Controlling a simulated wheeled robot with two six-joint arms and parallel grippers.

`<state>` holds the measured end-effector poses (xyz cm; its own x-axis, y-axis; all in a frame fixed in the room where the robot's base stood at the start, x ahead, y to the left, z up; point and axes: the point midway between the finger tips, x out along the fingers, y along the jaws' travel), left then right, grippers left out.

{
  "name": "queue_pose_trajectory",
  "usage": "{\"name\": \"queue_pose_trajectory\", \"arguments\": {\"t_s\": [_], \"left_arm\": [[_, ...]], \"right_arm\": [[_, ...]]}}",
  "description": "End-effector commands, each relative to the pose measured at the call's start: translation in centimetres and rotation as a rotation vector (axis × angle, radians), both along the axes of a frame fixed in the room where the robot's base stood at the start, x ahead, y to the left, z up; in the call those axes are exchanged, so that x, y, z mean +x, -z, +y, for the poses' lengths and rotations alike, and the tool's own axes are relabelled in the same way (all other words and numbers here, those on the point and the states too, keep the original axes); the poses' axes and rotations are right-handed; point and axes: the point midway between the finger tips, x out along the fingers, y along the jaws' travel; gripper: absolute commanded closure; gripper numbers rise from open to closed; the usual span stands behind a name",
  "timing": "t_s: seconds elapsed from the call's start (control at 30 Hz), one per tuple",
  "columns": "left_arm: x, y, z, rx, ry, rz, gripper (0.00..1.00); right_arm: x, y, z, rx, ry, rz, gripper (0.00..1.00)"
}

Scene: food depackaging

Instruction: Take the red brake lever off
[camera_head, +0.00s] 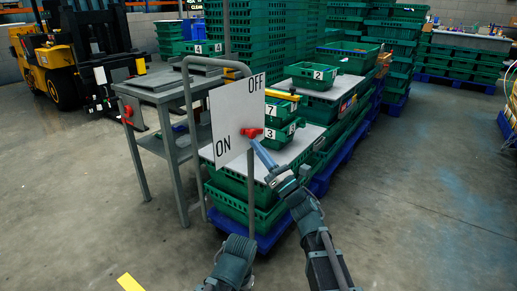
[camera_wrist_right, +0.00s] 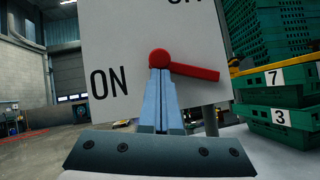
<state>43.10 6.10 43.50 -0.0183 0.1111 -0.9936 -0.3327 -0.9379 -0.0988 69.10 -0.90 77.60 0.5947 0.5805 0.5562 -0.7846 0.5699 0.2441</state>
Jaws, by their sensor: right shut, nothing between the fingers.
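The red brake lever (camera_head: 250,133) is mounted on a white panel (camera_head: 228,120) marked ON and OFF. In the right wrist view the lever (camera_wrist_right: 192,70) lies nearly level, its round end at the left and its bar pointing right and slightly down, between the two labels. My right gripper (camera_head: 257,146) is shut and empty. In the wrist view its blue fingers (camera_wrist_right: 160,75) point up just below the lever's round end; I cannot tell whether they touch it. My left gripper does not show.
The panel is fixed to a grey rail (camera_head: 249,190) on a cart with green crates (camera_head: 232,180). A grey table (camera_head: 165,88) stands to the left, and numbered crates (camera_wrist_right: 283,118) to the right. A yellow forklift (camera_head: 65,60) is behind.

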Motion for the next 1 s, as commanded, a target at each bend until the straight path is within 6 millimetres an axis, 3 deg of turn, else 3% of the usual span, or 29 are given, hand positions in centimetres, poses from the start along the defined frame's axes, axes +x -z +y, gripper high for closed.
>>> {"name": "queue_pose_trajectory", "arguments": {"t_s": [0.47, 1.0], "left_arm": [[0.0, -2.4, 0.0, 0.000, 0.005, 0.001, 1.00], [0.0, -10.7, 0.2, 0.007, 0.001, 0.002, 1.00]], "right_arm": [[-0.1, -1.8, 0.0, 0.084, -0.001, 0.115, 1.00], [1.2, -6.4, -0.8, 0.372, -0.001, 0.515, 1.00]]}}
